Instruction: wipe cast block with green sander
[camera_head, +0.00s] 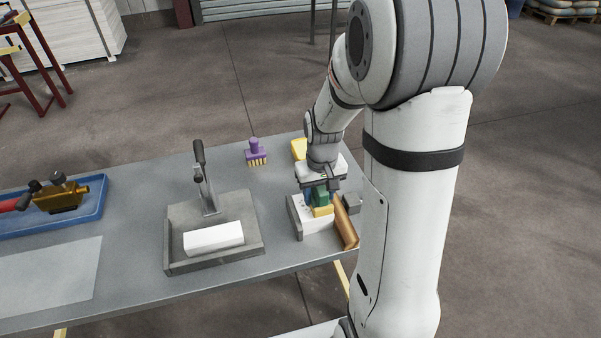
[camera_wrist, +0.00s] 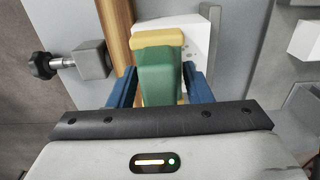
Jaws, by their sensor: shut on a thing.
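My gripper (camera_head: 319,190) is shut on the green sander (camera_head: 321,196), which has a yellow pad along its bottom. In the wrist view the green sander (camera_wrist: 160,80) sits between the blue fingers of my gripper (camera_wrist: 155,88). The white cast block (camera_head: 317,226) lies under the sander in a grey holder, beside a wooden strip (camera_head: 345,222). The wrist view shows the block (camera_wrist: 194,30) with small dark pits, partly hidden by the sander. The sander is at the block's top; I cannot tell whether the pad touches it.
Left of the holder, a grey tray (camera_head: 172,262) with an upright-handled clamp (camera_head: 207,185) holds another white block (camera_head: 213,238). A purple brush (camera_head: 256,153) and a yellow item (camera_head: 299,149) stand behind. A blue tray (camera_head: 98,207) with a brass tool is far left.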

